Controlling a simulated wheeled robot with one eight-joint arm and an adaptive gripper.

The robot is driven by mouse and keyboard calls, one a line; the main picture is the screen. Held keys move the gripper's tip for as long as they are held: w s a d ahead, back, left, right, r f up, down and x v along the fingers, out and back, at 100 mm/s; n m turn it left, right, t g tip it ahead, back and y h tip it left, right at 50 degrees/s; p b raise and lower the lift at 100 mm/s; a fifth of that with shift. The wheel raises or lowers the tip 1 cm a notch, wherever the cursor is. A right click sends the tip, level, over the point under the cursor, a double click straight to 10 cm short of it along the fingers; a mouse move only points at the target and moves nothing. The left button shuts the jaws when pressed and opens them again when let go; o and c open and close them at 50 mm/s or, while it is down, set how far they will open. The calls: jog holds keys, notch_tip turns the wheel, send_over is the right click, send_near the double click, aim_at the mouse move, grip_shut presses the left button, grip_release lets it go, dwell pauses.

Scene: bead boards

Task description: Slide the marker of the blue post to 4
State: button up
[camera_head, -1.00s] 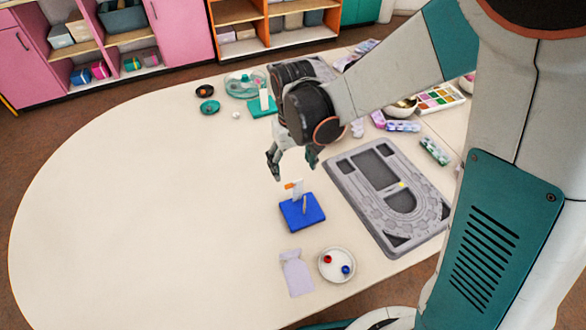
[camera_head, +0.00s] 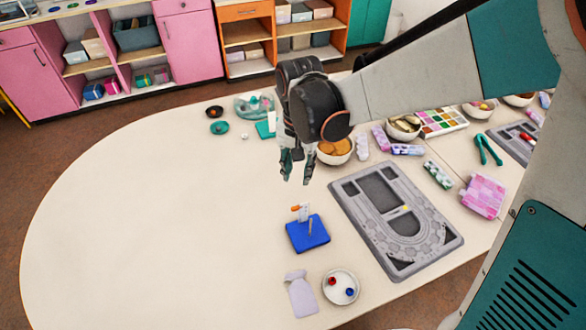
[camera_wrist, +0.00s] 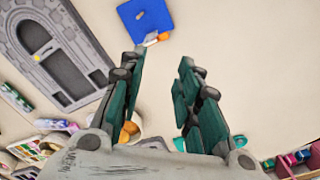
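The blue post's square blue base (camera_head: 310,238) stands on the table, left of the grey bead board. A thin upright post and a white scale card rise from it, with an orange marker (camera_head: 295,208) near the top left of the card. The numbers are too small to read. In the wrist view the blue base (camera_wrist: 152,14) is at the top centre, with the orange marker (camera_wrist: 151,39) by the left fingertip in the picture. My gripper (camera_head: 297,181) hangs above the table, behind and above the post. In the wrist view my gripper (camera_wrist: 163,58) is open and empty.
The grey bead board (camera_head: 345,190) lies right of the post. A white dish (camera_head: 340,299) with red and blue beads and a lilac pouch (camera_head: 301,294) are in front. A teal base (camera_head: 265,130) and several bowls are behind. The table's left side is clear.

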aim_at(294, 208)
jog(key=f+m+b, duration=0.1)
jog(key=f+m, duration=0.2)
jog(key=f, duration=0.1)
jog(key=f+m+b, duration=0.2)
jog(key=f+m, duration=0.2)
jog(key=f, duration=0.1)
jog(key=a+f+m+b, duration=0.1)
jog(key=f+m, duration=0.2)
jog(key=f, duration=0.1)
jog(key=shift+s+f+m+b, duration=0.3)
jog(key=shift+f+b, duration=0.1)
grip_shut()
